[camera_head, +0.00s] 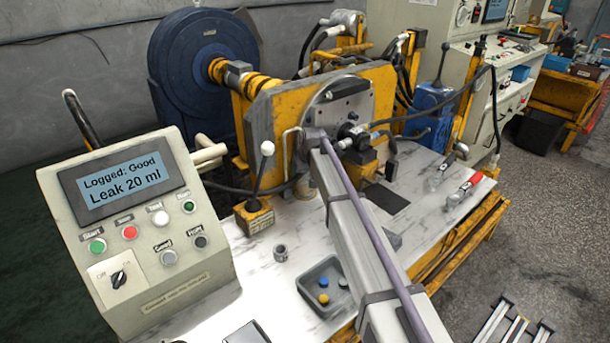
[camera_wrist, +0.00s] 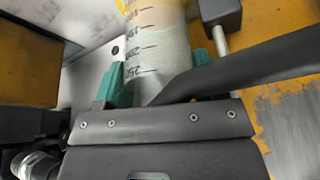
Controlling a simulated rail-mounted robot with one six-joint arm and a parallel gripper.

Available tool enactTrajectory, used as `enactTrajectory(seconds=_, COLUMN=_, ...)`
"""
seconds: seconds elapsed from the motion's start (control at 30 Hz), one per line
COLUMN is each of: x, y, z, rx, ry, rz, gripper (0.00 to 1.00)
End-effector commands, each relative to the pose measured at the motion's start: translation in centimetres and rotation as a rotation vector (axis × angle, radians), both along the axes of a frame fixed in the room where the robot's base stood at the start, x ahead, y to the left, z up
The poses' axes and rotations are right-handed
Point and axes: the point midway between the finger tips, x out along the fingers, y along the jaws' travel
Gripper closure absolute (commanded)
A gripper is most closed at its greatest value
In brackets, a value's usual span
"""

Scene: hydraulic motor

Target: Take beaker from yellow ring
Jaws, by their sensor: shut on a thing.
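A clear beaker (camera_wrist: 158,42) with black graduation marks fills the upper middle of the wrist view. Its lower part looks whitish and its upper part is tinted yellow-orange. My gripper (camera_wrist: 157,72) is shut on it, with one green fingertip on each side. In the head view my arm reaches over the bench toward the motor rig and covers the gripper. A small beige round thing (camera_head: 305,188) shows beside the arm there; I cannot tell whether it is the beaker.
The motor rig (camera_head: 375,85) with hoses stands close to my arm's end. A lever box (camera_head: 254,218), a grey tray (camera_head: 320,302) with small caps and a metal nut (camera_head: 280,253) are on the bench. The control panel (camera_head: 135,230) reads "Logged: Good, Leak 20 ml".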

Motion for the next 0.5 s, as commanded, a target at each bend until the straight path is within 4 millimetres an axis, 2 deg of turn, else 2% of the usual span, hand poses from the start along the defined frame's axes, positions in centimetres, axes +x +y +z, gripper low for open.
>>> enactTrajectory(seconds=0.07, x=0.0, y=0.0, z=1.2, rx=0.000, ry=0.000, rz=0.000, gripper=0.72)
enactTrajectory(seconds=0.1, x=-0.4, y=-0.2, z=1.0, rx=0.000, ry=0.000, rz=0.000, gripper=0.72)
enactTrajectory(seconds=0.5, x=-7.6, y=-3.5, z=0.7, rx=0.000, ry=0.000, rz=-0.001, gripper=0.72)
